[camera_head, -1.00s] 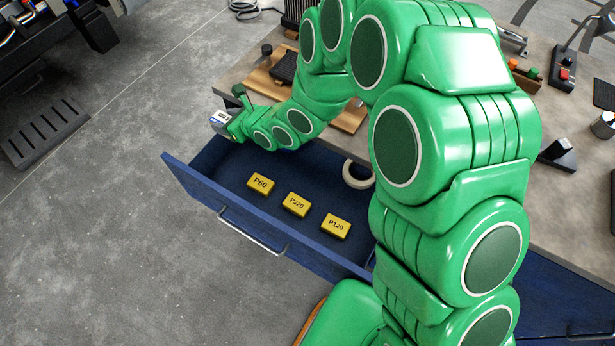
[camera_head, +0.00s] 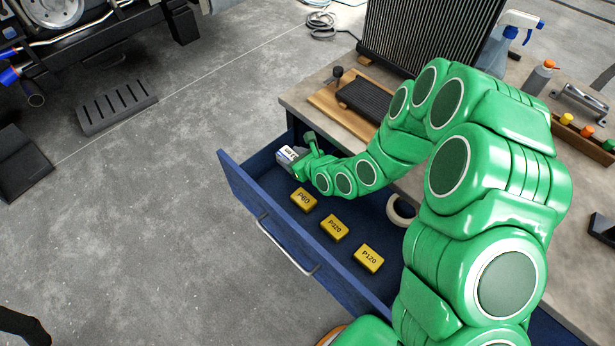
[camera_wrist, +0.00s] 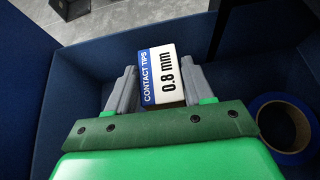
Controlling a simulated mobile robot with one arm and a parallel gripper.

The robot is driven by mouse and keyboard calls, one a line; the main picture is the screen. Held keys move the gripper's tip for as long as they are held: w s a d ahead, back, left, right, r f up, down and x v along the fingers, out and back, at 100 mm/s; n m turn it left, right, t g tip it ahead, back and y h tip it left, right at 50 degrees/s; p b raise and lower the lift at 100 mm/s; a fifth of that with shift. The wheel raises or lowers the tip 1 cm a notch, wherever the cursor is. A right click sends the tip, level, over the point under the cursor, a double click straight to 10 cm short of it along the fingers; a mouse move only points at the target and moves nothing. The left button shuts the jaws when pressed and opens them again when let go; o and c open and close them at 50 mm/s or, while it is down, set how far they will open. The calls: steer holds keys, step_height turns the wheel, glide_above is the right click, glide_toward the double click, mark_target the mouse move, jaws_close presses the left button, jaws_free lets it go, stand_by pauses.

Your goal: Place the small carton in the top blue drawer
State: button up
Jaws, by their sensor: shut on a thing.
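The small carton (camera_wrist: 162,75), white and blue and marked "CONTACT TIPS 0.8 mm", is between the two grey fingers of my gripper (camera_wrist: 157,88). My gripper is shut on it. In the head view the carton (camera_head: 287,154) and my gripper (camera_head: 296,158) are over the far left end of the open blue drawer (camera_head: 262,205). Whether the carton touches the drawer floor cannot be told. The drawer walls (camera_wrist: 75,75) surround the gripper in the wrist view.
Yellow blocks P60 (camera_head: 303,200), P220 (camera_head: 334,227) and P120 (camera_head: 368,258) lie in the drawer. A tape roll (camera_head: 399,211) lies at its right, blue-edged in the wrist view (camera_wrist: 283,125). The workbench (camera_head: 300,98) is behind. Drawer floor near the blocks is clear.

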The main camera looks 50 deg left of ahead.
steer(key=shift+f, duration=3.7)
steer(key=shift+f, duration=0.1)
steer(key=o, duration=1.1)
steer(key=shift+c, duration=0.2)
steer(key=shift+d+r, duration=0.1)
steer(key=shift+r, duration=0.1)
steer(key=v, duration=1.1)
steer(key=shift+d, duration=0.35)
steer(key=shift+r, duration=0.15)
